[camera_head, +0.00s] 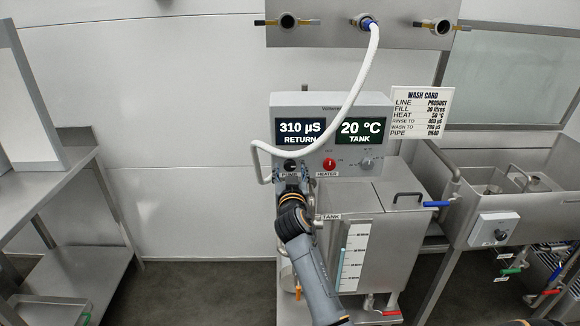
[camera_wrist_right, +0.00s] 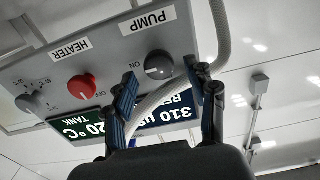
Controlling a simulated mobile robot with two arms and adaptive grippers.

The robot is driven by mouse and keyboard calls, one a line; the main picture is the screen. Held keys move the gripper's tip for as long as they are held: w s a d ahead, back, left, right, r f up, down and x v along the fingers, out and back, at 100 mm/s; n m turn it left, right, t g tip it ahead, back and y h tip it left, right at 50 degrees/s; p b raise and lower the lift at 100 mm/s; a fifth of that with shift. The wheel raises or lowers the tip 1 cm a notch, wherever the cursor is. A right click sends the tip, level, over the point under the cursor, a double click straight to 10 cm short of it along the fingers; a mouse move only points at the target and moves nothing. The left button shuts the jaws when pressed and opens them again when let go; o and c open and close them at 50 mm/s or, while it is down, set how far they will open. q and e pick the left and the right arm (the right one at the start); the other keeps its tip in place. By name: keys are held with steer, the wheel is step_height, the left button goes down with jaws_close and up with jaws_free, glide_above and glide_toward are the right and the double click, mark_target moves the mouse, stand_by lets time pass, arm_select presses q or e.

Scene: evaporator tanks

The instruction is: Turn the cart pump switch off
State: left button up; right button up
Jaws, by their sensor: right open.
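The pump switch (camera_wrist_right: 158,64) is a dark round knob under a PUMP label, upside down in the right wrist view. An ON mark sits to its left there; a light line on its face seems to point towards that mark. My right gripper (camera_wrist_right: 166,78) is open, its two fingers spread on either side of the knob's line, apart from it as far as I can tell. In the head view the right gripper (camera_head: 290,183) is just below the knob (camera_head: 290,165) and partly covers the PUMP label. My left gripper is not in view.
A white hose (camera_head: 352,98) loops down past the control box (camera_head: 375,104) and runs close by the fingers. The red heater knob (camera_head: 329,164) and a grey dial (camera_head: 366,164) sit right of the pump knob. A steel tank (camera_head: 385,240) stands below.

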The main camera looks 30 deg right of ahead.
steer(key=shift+x, duration=0.95)
steer(key=c, duration=1.1)
steer(key=shift+c, duration=0.2)
